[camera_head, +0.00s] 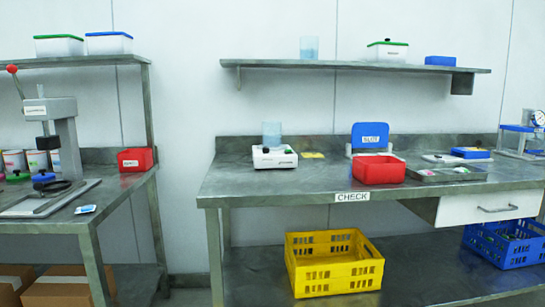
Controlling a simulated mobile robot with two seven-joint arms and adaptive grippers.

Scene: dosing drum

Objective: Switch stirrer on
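The stirrer (275,160) is a small white box near the left end of the right-hand bench. A clear beaker (272,132) with pale blue contents stands on top of it. A small dark knob (266,150) shows at its front left. I cannot tell from here whether the stirrer is on or off. Neither of my grippers is in view.
The metal bench (225,188) also bears a yellow card (312,155), a red bin (380,171) and a blue-and-white stand (370,136). A shelf (350,65) hangs above. A yellow crate (335,270) sits below. The bench front before the stirrer is clear.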

